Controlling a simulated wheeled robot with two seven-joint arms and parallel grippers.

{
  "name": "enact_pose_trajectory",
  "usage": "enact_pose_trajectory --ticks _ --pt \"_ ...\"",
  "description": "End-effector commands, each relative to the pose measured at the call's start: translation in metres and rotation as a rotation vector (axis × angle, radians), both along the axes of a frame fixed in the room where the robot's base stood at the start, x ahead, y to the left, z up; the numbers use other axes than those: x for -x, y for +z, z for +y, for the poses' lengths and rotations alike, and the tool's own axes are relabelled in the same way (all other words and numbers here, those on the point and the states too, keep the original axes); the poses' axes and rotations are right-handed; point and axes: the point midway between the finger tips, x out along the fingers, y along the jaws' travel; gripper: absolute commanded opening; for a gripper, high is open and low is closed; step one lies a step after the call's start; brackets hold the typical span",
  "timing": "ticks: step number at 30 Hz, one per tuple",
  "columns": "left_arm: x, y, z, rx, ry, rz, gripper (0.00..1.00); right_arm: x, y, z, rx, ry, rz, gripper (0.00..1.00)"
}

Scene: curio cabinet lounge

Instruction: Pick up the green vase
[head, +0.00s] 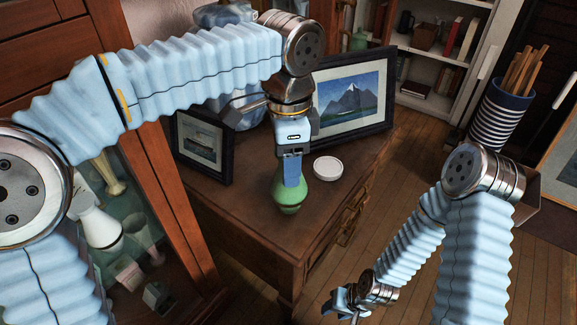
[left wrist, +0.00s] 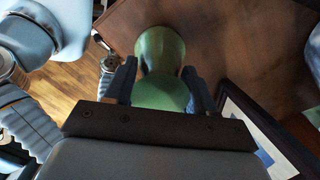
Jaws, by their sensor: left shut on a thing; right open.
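The green vase (head: 288,194) is near the front corner of the wooden cabinet top (head: 240,222), upright in the head view. My left gripper (head: 292,174) comes down from above and is shut on the vase's upper part, hiding its neck. In the left wrist view the vase (left wrist: 160,72) sits between the two dark fingers. I cannot tell whether its base touches the wood. My right gripper (head: 345,303) is open and empty, low over the floor at the bottom of the head view.
A small white round dish (head: 328,168) lies just right of the vase. A framed mountain picture (head: 350,100) and a smaller frame (head: 203,147) stand behind. A glass-fronted cabinet (head: 125,215) is at left. A striped holder (head: 497,118) with sticks stands at right.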

Motion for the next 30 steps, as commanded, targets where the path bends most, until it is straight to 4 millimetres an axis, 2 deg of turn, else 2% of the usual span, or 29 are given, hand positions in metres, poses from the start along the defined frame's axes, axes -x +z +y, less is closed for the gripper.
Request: enact_pose_trajectory --ticks 4,12,15,21,25,30 --pt "0.0 0.027 -0.001 0.003 -0.001 -0.002 0.0 0.0 0.01 -0.001 0.002 -0.001 -0.001 0.43" --pt "0.047 0.088 -0.021 0.002 -0.004 -0.004 0.0 0.0 0.026 -0.002 0.005 -0.003 -0.004 0.43" --pt "0.074 0.097 -0.032 0.001 -0.007 -0.002 0.0 0.0 0.027 -0.001 0.004 0.0 -0.003 0.43" --pt "0.112 0.115 -0.047 0.001 -0.004 -0.001 0.0 0.001 0.031 0.001 0.0 0.002 -0.002 0.43" --pt "0.124 0.12 -0.053 0.001 -0.002 -0.002 0.0 0.001 0.033 0.002 -0.001 0.004 -0.001 0.43" --pt "0.129 0.122 -0.055 0.001 -0.001 -0.001 0.0 0.001 0.033 0.002 -0.001 0.004 -0.001 0.43"
